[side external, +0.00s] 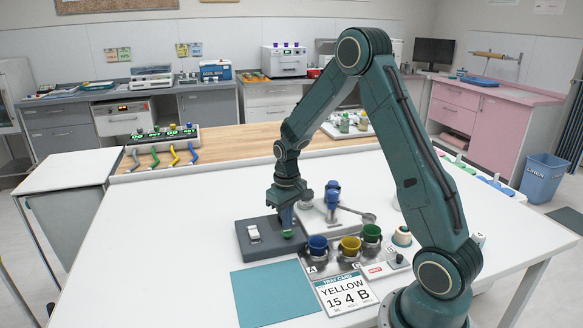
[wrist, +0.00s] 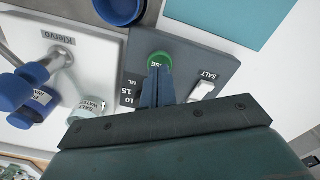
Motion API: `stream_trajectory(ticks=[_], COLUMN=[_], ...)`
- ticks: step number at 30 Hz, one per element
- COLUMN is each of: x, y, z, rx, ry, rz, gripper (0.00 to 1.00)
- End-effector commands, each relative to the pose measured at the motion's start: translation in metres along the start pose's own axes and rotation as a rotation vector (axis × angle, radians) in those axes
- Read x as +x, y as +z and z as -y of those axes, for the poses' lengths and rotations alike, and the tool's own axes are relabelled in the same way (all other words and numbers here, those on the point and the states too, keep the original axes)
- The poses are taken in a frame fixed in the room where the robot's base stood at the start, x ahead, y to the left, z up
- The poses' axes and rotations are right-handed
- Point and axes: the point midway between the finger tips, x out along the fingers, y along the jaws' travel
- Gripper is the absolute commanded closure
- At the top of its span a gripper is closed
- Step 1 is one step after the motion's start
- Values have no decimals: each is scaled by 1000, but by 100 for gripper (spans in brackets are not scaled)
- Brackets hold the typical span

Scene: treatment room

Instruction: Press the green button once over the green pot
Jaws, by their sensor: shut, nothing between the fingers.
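My gripper (side external: 287,226) is shut and empty, pointing down at the right end of a dark grey box (side external: 262,246). The green button (side external: 288,234) is on that box, right at the fingertips. In the wrist view the shut fingertips (wrist: 157,69) overlap the near edge of the green button (wrist: 160,57); I cannot tell whether they touch it. The green pot (side external: 371,233) stands to the right of the gripper, beside the yellow pot (side external: 350,249) and the blue pot (side external: 317,247). The blue pot shows at the wrist view's top edge (wrist: 118,9).
A white switch (side external: 253,232) labelled SALT is on the same box. A white stand marked Klervo (wrist: 62,48) with a blue-topped tap is close beside it. A teal mat (side external: 272,294) and a card (side external: 346,294) reading "YELLOW 15 4 B" lie in front. The table's left side is clear.

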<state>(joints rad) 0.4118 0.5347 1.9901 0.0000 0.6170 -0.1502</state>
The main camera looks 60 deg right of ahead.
Motion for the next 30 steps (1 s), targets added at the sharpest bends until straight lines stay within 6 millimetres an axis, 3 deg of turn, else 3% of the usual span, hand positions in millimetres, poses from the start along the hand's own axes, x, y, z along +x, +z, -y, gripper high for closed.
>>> stream_trajectory(ticks=[30], x=[26], y=[0], z=[0], rx=[0], ry=[0], rz=[1], gripper=[100])
